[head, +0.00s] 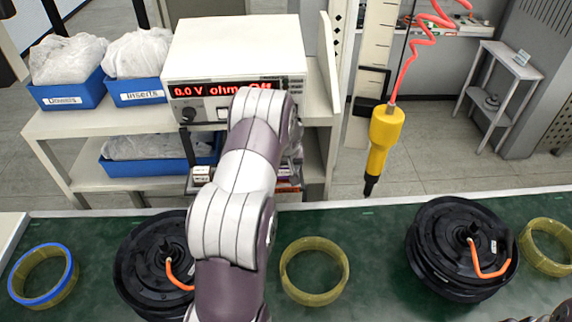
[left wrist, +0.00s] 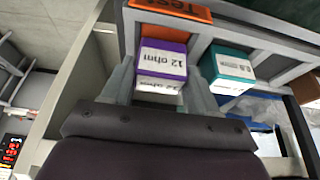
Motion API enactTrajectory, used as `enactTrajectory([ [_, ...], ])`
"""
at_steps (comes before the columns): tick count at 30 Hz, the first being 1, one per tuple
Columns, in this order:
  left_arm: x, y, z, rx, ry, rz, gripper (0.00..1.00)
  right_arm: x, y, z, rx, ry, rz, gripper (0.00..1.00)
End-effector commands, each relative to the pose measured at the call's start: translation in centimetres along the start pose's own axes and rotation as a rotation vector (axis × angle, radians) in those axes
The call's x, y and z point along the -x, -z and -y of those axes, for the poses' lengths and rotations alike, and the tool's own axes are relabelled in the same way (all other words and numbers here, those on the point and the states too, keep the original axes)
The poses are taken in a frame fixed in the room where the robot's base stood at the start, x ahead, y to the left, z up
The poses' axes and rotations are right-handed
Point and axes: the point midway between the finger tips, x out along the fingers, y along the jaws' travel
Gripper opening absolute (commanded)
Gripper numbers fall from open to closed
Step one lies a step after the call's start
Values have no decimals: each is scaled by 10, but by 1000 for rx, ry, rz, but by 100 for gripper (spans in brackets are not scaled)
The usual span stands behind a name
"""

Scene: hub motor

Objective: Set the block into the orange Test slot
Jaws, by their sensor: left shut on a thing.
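The block (left wrist: 164,62) is purple with white faces marked "12 ohm". In the left wrist view it sits between the two fingers of my left gripper (left wrist: 163,88), which is shut on it. The orange Test label (left wrist: 172,9) is right beside the block's far end. The block is at the opening of the Test slot; how deep it sits I cannot tell. In the head view my left arm reaches to the shelf below the meter and hides the gripper and block. A small dark part at the bottom right edge may be my right gripper; its fingers do not show.
A teal block (left wrist: 228,70) is in the neighbouring compartment, close to one finger. The meter (head: 236,60) reads 0.0 V and stands above the shelf. Blue bins (head: 68,92) are at left. A yellow screwdriver (head: 386,135) hangs at right. Hub motors (head: 440,245) and rings (head: 314,294) lie on the green belt.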

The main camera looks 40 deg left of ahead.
Motion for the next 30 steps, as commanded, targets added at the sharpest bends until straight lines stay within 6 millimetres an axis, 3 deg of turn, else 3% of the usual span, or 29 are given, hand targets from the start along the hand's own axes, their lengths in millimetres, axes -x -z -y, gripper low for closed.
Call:
enactTrajectory([
  [12,-13,-5,0,0,-1,-2,26,-4,0,0,0,0,0,43],
  [13,-11,-4,0,0,-1,-2,69,-2,0,0,0,0,0,43],
  [15,-11,-4,0,0,-1,-1,85,-2,0,0,0,0,0,43],
  [23,-10,-4,0,0,-1,-1,85,-1,0,0,0,0,0,43],
  [25,-5,-2,0,0,-1,-2,85,4,1,0,0,0,0,43],
  [30,16,-2,0,-1,-2,-6,85,-5,-1,0,0,0,0,43],
])
